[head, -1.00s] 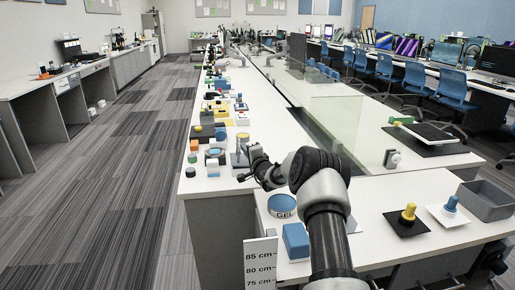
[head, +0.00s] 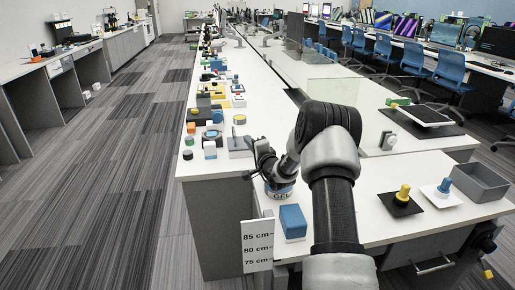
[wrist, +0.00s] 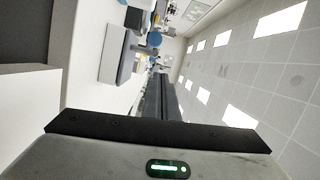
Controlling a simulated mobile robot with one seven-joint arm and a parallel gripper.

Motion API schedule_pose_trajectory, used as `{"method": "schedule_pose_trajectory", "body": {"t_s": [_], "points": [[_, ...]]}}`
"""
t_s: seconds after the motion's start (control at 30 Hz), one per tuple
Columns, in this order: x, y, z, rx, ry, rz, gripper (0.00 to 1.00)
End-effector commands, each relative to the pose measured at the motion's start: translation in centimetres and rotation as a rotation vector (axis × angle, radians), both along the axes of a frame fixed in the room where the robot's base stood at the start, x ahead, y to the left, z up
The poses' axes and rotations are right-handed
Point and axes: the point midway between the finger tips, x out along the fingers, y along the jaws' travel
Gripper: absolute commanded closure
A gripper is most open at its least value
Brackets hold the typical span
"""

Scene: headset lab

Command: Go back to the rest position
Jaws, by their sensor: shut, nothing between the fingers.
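My gripper (head: 254,146) is raised above the near left end of the long white bench in the head view, just left of my bent arm. It is shut and holds nothing. In the wrist view its dark fingers (wrist: 160,97) are together, and the picture is turned on its side, with ceiling lights on the right. The gripper is apart from the objects on the bench as far as I can tell.
A round tin marked GEL (head: 280,190) is partly hidden behind my arm. A blue block (head: 293,221) stands near the front edge. A grey bin (head: 473,182) is at right. Many small items line the bench's left side. The carpet at left is clear.

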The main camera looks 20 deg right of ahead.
Motion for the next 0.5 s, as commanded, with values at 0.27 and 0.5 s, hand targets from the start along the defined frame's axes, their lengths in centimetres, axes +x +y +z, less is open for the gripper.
{"method": "schedule_pose_trajectory", "body": {"t_s": [0.27, 0.5], "points": [[-6.0, -0.3, 0.3, 0.001, 0.001, 0.000, 1.00], [-8.0, -0.3, 0.2, 0.000, 0.000, 0.000, 1.00]]}}
